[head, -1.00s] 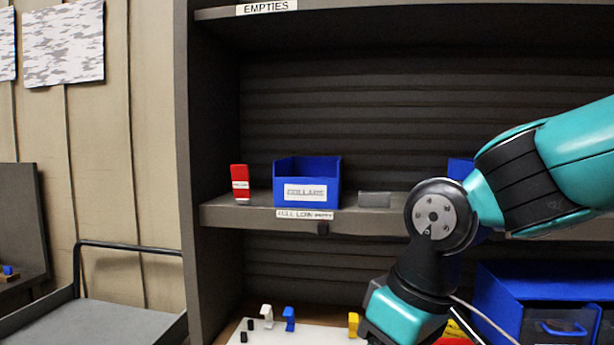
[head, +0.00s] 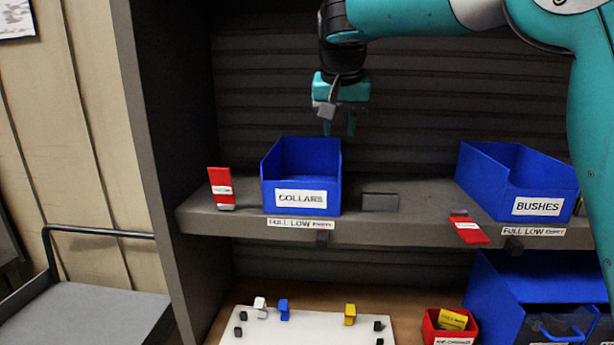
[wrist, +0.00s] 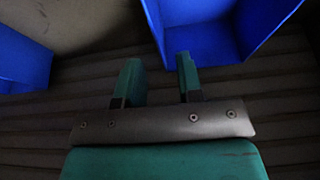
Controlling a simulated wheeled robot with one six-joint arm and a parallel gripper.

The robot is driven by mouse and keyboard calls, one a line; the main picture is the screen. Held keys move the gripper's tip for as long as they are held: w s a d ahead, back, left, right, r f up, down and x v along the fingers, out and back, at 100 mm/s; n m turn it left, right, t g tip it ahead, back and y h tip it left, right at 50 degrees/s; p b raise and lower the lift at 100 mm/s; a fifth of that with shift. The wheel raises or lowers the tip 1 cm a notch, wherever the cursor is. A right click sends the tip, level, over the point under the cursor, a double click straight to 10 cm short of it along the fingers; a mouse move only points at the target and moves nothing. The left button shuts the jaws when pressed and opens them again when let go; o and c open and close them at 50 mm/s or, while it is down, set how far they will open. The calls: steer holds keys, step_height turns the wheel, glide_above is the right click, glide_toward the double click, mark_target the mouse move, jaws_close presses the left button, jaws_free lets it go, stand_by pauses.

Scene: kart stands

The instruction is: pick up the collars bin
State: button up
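The collars bin (head: 301,197), a blue open-topped bin with a white COLLARS label, stands upright on the shelf, left of centre in the head view. It looks empty from what shows of its inside. My gripper (head: 339,128) hangs pointing down, above and near the bin's right rear side, apart from it. In the wrist view my gripper (wrist: 158,78) shows two teal fingers with a clear gap and nothing between them. A blue bin close to the right finger appears to be the collars bin (wrist: 212,42).
The bushes bin (head: 538,207) stands farther right on the same shelf. A red card (head: 221,188) stands left of the collars bin, and a small grey block (head: 380,202) sits to its right. A red tag (head: 468,229) hangs at the shelf edge. A white board (head: 305,325) lies below.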

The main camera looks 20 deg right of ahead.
mark_target(340, 148)
steer(key=shift+p+x, duration=1.1)
steer(key=shift+x, duration=2.85)
steer(key=shift+d, duration=0.2)
steer(key=shift+c, duration=0.5)
jaws_close()
